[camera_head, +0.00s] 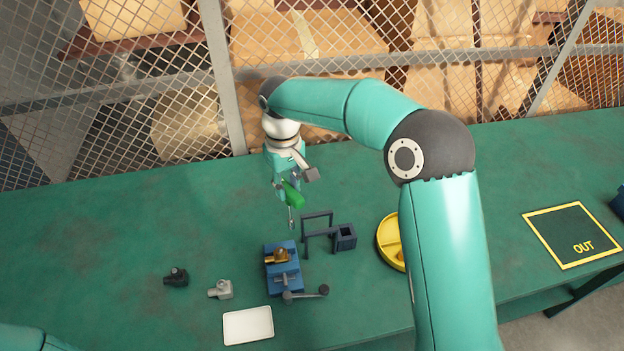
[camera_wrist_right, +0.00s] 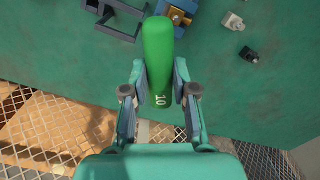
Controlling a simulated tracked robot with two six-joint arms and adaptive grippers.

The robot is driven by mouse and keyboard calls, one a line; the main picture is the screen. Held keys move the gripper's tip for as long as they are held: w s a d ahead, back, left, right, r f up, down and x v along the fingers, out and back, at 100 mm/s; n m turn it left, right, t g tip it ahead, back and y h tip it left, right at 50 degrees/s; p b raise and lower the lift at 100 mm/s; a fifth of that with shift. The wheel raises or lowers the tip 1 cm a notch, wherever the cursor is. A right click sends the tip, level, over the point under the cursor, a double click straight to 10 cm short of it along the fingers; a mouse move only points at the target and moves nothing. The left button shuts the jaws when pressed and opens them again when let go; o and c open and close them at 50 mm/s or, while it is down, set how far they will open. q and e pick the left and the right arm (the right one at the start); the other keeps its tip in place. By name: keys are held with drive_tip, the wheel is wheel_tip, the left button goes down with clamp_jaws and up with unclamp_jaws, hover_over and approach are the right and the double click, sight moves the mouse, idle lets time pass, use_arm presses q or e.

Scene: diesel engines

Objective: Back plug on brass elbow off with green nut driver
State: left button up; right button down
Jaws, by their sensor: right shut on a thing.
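The green nut driver (camera_head: 292,195) is in my right gripper (camera_head: 287,184), its thin shaft pointing down above the table. In the right wrist view its handle (camera_wrist_right: 159,45), marked 10, sits between the two fingers of the right gripper (camera_wrist_right: 159,75). The brass elbow (camera_head: 277,255) is clamped in a blue vise (camera_head: 284,275); it also shows at the top of the right wrist view (camera_wrist_right: 179,17). The driver is behind the elbow and apart from it. The plug on the elbow is too small to make out. My left gripper is out of view.
A dark tool stand (camera_head: 345,237) is right of the vise. A yellow round tray (camera_head: 388,243) is partly hidden by my right arm. A grey fitting (camera_head: 221,289), a black fitting (camera_head: 177,277) and a white tray (camera_head: 248,326) lie left and front. A yellow OUT square (camera_head: 570,235) is at right.

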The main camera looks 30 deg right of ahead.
drive_tip(key=a+f+b, duration=0.4)
drive_tip(key=f, duration=0.2)
drive_tip(key=shift+f+n, duration=0.2)
drive_tip(key=shift+n, duration=0.2)
idle(0.4)
drive_tip(key=shift+s+f+b, duration=0.1)
drive_tip(key=shift+f+b, duration=0.6)
drive_tip(key=shift+f, duration=0.35)
idle(1.0)
